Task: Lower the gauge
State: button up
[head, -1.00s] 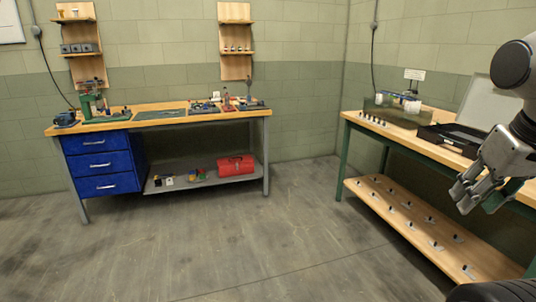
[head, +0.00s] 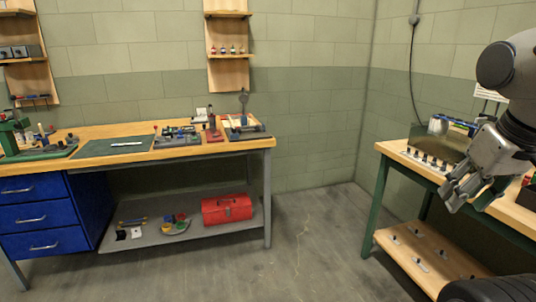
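No gauge can be made out for certain. A small upright stand with a dark round head (head: 243,98), possibly the gauge, stands at the right end of the wooden workbench (head: 100,146) at the back left. It is too small to read any dial. My gripper (head: 466,199) is at the right of the view, in front of the green-legged bench and far from the stand. Its fingers look apart with nothing between them.
The green-legged bench (head: 398,154) at the right carries a clear tank (head: 440,145) and a row of small pegs. A red toolbox (head: 227,208) is on the workbench's lower shelf (head: 185,231). The floor (head: 305,240) between the benches is clear.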

aim_at(243, 98)
jog(key=i+l+u, duration=0.1)
jog(key=i+u, duration=0.15)
jog(key=i, duration=0.25)
jog(key=i+l+u, duration=0.3)
jog(key=i, duration=0.25)
